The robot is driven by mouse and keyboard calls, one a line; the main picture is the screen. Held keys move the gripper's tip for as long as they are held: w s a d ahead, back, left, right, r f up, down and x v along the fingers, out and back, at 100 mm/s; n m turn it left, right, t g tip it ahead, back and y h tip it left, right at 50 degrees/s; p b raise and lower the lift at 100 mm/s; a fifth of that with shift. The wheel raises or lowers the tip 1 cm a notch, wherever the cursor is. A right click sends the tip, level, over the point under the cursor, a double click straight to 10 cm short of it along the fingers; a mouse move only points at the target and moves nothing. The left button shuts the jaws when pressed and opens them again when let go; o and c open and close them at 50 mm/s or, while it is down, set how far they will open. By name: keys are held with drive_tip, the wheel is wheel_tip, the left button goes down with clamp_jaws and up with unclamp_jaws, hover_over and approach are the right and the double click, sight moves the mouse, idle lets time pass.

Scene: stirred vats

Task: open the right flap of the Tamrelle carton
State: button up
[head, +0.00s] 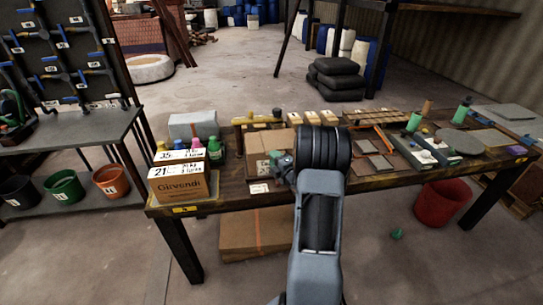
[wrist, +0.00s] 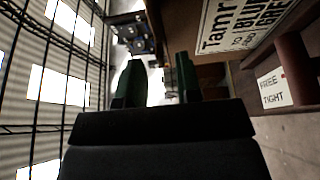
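The Tamrelle carton (wrist: 235,25) shows at the upper right of the wrist view, its printed label cut off by the frame edge. In the head view a brown carton (head: 262,166) stands at the middle of the bench, partly behind my arm, with tan cardboard (head: 277,140) over its top. Its label is mostly covered, and I cannot make out the right flap. My gripper (wrist: 158,68) has two dark green fingers apart with an empty gap between them. It is beside the carton; I cannot tell whether it touches it.
A carton marked Girvendi (head: 178,190) stands at the bench's left end, with small coloured bottles (head: 205,148) behind it. Wooden trays (head: 376,140) and a grey round plate (head: 460,142) lie to the right. A red bucket (head: 441,203) stands below. A FREE TIGHT sign (wrist: 273,87) shows in the wrist view.

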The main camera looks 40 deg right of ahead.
drive_tip(key=shift+w, duration=1.05)
clamp_jaws()
